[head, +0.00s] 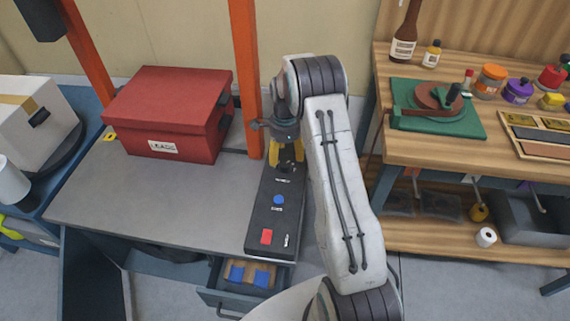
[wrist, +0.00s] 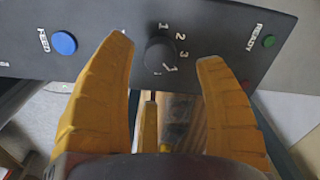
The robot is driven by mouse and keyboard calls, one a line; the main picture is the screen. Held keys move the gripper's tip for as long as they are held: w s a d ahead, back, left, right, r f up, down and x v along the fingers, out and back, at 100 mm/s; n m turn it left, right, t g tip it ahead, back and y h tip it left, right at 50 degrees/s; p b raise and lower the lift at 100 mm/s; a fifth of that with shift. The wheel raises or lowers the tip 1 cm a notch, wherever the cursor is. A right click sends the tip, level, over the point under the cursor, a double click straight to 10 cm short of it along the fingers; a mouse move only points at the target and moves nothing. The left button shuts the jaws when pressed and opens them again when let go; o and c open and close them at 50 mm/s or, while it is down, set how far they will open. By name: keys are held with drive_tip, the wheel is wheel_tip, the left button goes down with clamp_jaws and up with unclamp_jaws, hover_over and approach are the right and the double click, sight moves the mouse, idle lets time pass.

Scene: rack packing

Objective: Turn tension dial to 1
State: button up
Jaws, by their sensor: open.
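The tension dial (wrist: 160,54) is a black round knob on a black control panel (wrist: 215,30). In the wrist view, the numbers 1, 2 and 3 run around its upper right side. A white mark at its lower right lies past the 3; whether it is the pointer is hard to tell. My gripper (wrist: 165,52) is open, with one yellow finger on each side of the dial, apart from it. In the head view my gripper (head: 286,152) is over the far end of the panel (head: 262,218), and the dial is hard to make out there.
A blue FEED button (wrist: 64,43) and a green READY light (wrist: 269,41) flank the dial. A red button (head: 266,237) is on the panel's near end. A red box (head: 165,100) stands left on the grey table (head: 100,200). An orange post (head: 245,70) rises beside my gripper.

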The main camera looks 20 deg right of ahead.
sight(285, 163)
drive_tip(key=shift+f, duration=2.5)
drive_tip(key=shift+c, duration=0.3)
drive_tip(key=c, duration=1.2)
